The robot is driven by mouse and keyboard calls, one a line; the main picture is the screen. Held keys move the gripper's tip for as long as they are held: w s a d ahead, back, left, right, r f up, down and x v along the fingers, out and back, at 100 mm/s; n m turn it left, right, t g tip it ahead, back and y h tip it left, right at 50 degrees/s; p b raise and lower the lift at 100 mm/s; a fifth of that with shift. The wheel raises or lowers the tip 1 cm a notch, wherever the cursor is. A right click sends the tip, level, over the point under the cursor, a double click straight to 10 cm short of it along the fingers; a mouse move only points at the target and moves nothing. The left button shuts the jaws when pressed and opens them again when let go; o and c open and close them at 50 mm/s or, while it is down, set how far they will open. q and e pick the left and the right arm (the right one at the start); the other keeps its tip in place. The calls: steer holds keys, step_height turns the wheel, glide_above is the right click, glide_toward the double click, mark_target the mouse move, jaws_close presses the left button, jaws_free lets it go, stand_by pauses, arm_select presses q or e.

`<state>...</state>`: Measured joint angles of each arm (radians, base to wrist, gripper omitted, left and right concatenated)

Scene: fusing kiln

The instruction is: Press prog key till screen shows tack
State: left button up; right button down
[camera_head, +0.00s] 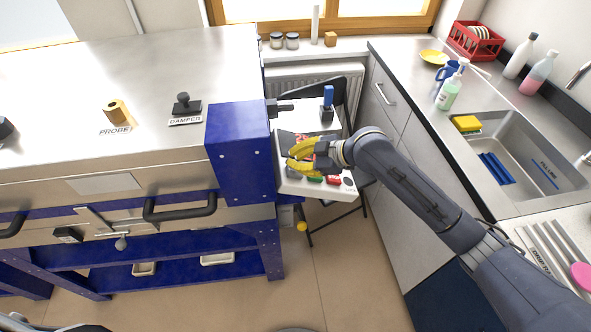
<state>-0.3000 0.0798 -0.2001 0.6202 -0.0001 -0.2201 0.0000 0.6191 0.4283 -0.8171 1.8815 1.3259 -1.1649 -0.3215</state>
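The kiln's control panel is a pale sloping face (290,186) on the right side of a blue housing (238,150). A green key (315,179), a red key (333,180) and a dark round knob (348,182) show along its lower edge. My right gripper (289,159), with yellow fingers, is over the panel's middle and points left. It hides much of the panel, so I cannot read the screen or make out the prog key. Whether a fingertip touches the panel is unclear, as is whether the fingers meet. My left gripper is not in view.
The steel kiln lid (60,90) carries a probe fitting (116,111) and a damper knob (186,104). A dark folding chair (352,95) stands behind the panel. The counter on the right holds a sink (540,150), bottles and a red rack (474,42). Open floor lies below.

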steer(key=shift+s+a+f, duration=0.1)
steer(key=shift+a+f, duration=0.1)
steer(key=shift+f, duration=0.3)
stand_by(0.4)
steer(key=shift+r, duration=0.1)
stand_by(0.3)
steer(key=shift+d+r, duration=0.4)
steer(key=shift+r, duration=0.4)
steer(key=shift+a+f, duration=0.1)
steer(key=shift+f, duration=0.1)
stand_by(0.4)
steer(key=shift+a+f, duration=0.1)
steer(key=shift+f, duration=0.05)
steer(key=shift+a+f, duration=0.15)
steer(key=shift+f, duration=0.2)
stand_by(1.6)
steer(key=shift+d+r, duration=0.35)
steer(key=shift+r, duration=0.35)
